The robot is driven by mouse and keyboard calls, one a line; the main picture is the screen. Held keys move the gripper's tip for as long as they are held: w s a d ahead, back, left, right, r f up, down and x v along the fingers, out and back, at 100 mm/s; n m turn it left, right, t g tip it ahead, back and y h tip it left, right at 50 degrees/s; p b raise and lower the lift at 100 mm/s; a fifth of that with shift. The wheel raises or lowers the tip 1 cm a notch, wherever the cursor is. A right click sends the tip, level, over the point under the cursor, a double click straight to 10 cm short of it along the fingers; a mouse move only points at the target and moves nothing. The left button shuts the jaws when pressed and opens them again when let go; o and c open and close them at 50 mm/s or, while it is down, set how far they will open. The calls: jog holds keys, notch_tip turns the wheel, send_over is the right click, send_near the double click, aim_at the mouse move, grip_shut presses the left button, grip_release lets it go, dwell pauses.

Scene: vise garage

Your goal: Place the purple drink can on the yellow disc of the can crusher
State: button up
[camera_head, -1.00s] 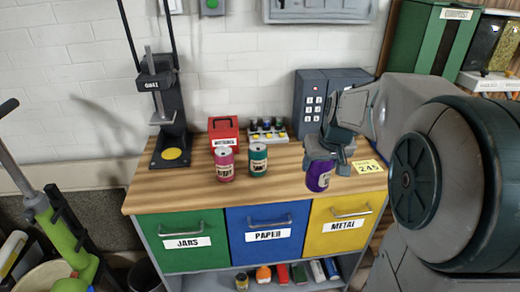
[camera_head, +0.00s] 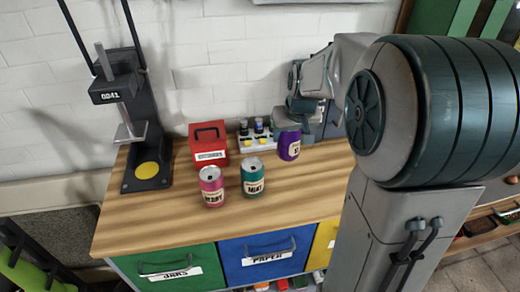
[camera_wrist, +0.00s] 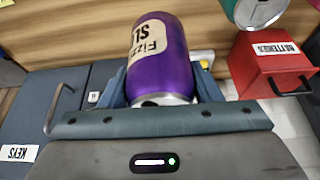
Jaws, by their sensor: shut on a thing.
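The purple drink can (camera_head: 289,146) is held in my gripper (camera_head: 287,125), to the right of the teal can and above the workbench top. In the wrist view the purple can (camera_wrist: 160,60) sits between the fingers of my gripper (camera_wrist: 160,92), its label facing up-left. The can crusher (camera_head: 120,92) stands at the left end of the bench against the wall. Its yellow disc (camera_head: 147,170) lies bare on the dark base, under the raised press plate. My gripper is well to the right of the disc.
A pink can (camera_head: 211,187) and a teal can (camera_head: 254,177) stand on the bench (camera_head: 165,222) between crusher and gripper. A red box (camera_head: 207,147) and a battery tray (camera_head: 256,135) stand behind them. The grey key cabinet (camera_wrist: 40,120) is close to my gripper.

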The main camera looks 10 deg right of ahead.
jog(key=shift+w+a+f+p, duration=0.3)
jog(key=shift+w+a+f, duration=0.65)
jog(key=shift+f, duration=0.5)
jog(key=shift+w+a+f+p, duration=0.35)
jog(key=shift+w+a+f, duration=0.55)
jog(key=shift+f, duration=0.6)
jog(key=shift+w+a+f+p, duration=0.3)
jog(key=shift+w+a+f, duration=0.65)
jog(key=shift+f, duration=0.5)
jog(key=shift+f, duration=0.2)
jog(key=o, duration=1.2)
jog(key=shift+c, duration=0.2)
jog(key=shift+r, duration=0.1)
